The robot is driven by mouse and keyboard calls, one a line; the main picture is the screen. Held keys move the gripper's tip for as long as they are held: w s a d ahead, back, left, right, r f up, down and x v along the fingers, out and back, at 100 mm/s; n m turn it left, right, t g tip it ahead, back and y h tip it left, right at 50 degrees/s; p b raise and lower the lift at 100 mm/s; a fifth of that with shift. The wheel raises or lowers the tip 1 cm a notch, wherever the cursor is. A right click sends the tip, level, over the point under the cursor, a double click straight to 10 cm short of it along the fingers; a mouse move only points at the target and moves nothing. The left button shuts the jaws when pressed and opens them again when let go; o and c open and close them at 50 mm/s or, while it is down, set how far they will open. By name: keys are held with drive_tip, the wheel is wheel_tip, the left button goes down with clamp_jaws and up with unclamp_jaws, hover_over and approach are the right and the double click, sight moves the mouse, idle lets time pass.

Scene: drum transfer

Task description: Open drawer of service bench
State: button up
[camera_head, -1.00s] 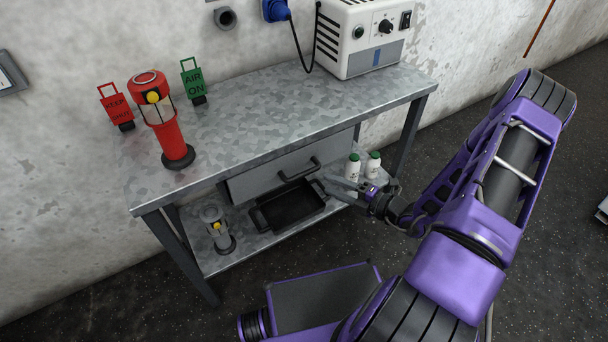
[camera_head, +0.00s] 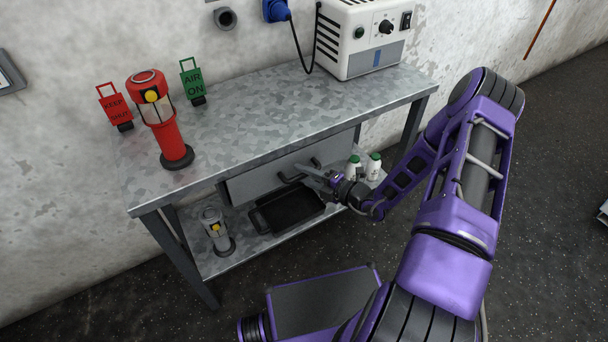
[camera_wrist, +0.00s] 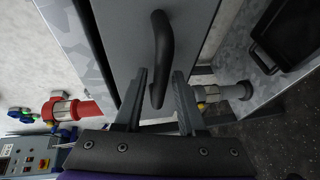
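The service bench (camera_head: 245,120) has a metal top and one grey drawer (camera_head: 256,183) under its right part. The drawer looks shut or nearly so. Its dark bar handle (camera_head: 290,178) is partly hidden by my gripper in the head view. My gripper (camera_head: 309,170) is at the drawer front, at the handle's right part. In the wrist view the handle (camera_wrist: 161,50) runs lengthwise and its near end lies between the two spread fingers of my gripper (camera_wrist: 160,95). The fingers appear apart from the handle on both sides.
The lower shelf holds a black tray (camera_head: 287,211), a grey device (camera_head: 217,232) and two white bottles (camera_head: 374,167).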

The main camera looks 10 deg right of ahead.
clamp_jaws()
idle(1.2)
